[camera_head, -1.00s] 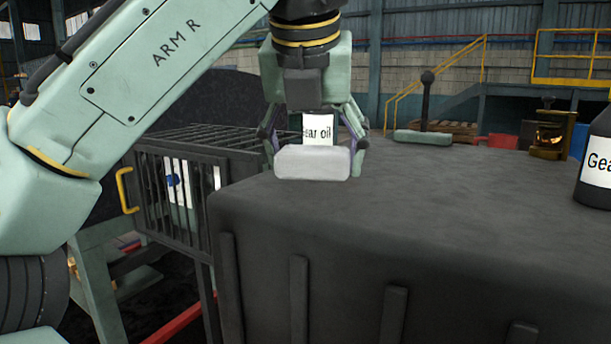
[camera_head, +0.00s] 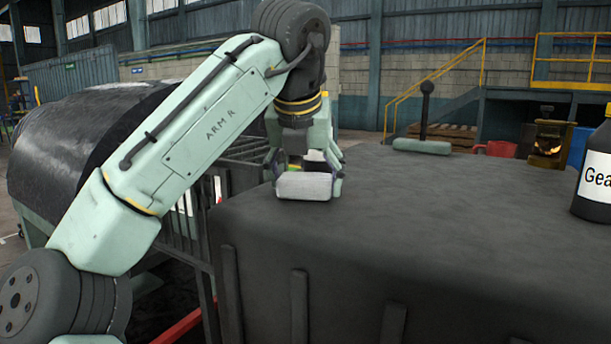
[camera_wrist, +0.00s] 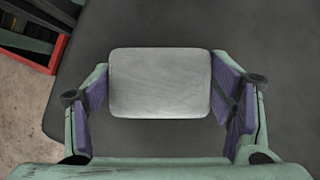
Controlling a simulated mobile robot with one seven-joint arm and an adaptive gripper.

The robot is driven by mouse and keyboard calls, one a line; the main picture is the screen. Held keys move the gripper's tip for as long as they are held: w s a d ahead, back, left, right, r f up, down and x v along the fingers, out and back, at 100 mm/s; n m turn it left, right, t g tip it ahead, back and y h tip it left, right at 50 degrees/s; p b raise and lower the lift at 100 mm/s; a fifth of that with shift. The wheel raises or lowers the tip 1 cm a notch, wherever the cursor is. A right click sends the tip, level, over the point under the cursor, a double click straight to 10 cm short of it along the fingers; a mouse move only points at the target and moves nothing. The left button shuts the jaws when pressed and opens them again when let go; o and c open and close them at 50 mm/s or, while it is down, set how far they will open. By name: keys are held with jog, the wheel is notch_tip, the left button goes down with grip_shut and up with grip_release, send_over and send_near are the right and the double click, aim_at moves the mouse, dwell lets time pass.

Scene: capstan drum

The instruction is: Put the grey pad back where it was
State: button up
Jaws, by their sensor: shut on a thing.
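The grey pad (camera_head: 304,187) is a pale rounded block at the near left part of the dark box top (camera_head: 420,225). My gripper (camera_head: 305,180) points down over the box and is shut on the pad. In the wrist view the pad (camera_wrist: 160,83) lies level between the two purple-lined fingers (camera_wrist: 165,100). The left finger meets its side; a thin gap seems to show at parts of the right finger. I cannot tell whether the pad's underside touches the box top.
A black gear oil bottle (camera_head: 594,180) stands at the right. A lever on a pale green base (camera_head: 422,146), a red can (camera_head: 497,149) and a brass lantern (camera_head: 549,145) are at the back. A barred cage (camera_head: 232,178) is at left. The middle of the box top is clear.

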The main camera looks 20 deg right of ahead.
jog(key=shift+f, duration=0.15)
jog(key=o, duration=1.1)
